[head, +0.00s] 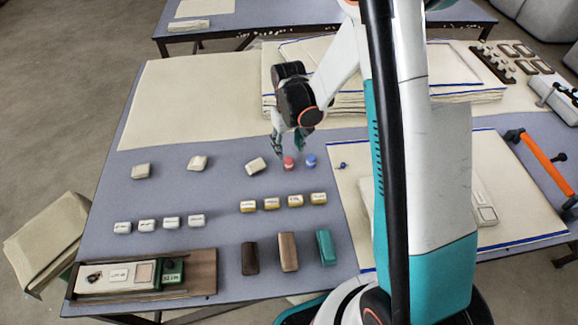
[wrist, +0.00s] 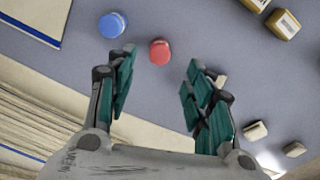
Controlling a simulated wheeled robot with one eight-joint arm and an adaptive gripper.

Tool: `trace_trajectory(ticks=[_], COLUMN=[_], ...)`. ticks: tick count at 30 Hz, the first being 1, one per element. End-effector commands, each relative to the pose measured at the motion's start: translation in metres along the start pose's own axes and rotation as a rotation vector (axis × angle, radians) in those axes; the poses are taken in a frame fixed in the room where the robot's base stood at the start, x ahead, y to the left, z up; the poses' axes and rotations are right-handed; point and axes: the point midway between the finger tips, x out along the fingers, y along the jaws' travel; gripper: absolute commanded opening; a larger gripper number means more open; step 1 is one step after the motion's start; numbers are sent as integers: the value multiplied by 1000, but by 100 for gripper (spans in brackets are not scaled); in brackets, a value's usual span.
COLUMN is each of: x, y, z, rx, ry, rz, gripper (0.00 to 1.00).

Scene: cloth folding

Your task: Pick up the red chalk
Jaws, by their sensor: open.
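The red chalk (head: 289,162) is a small round red piece on the grey-blue table, just left of a blue one. In the wrist view the red chalk (wrist: 159,51) lies ahead of the open fingers, near the middle between them and beyond their tips. My gripper (head: 290,150) is above the table close to the red chalk in the head view. The wrist view shows my gripper (wrist: 158,75) with its teal-padded fingers spread wide and nothing between them.
The blue chalk (wrist: 112,25) lies close left of the red one in the wrist view. A pale block (head: 256,166) lies to the left in the head view. A cloth stack (head: 300,98) stands behind my gripper. Several yellow-sided blocks (head: 271,203) lie in front.

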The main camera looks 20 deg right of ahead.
Motion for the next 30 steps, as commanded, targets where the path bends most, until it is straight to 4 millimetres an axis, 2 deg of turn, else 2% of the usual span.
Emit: trace_trajectory(ticks=[1,3,11,21,29,30], x=[11,19,32,77,79,79], y=[0,0,0,1,1,1], z=[0,0,0,1,1,1], rx=[0,0,0,0,0,0], ry=[0,0,0,0,0,0], rz=[0,0,0,0,0,0], gripper=[48,48,48,48,48,41])
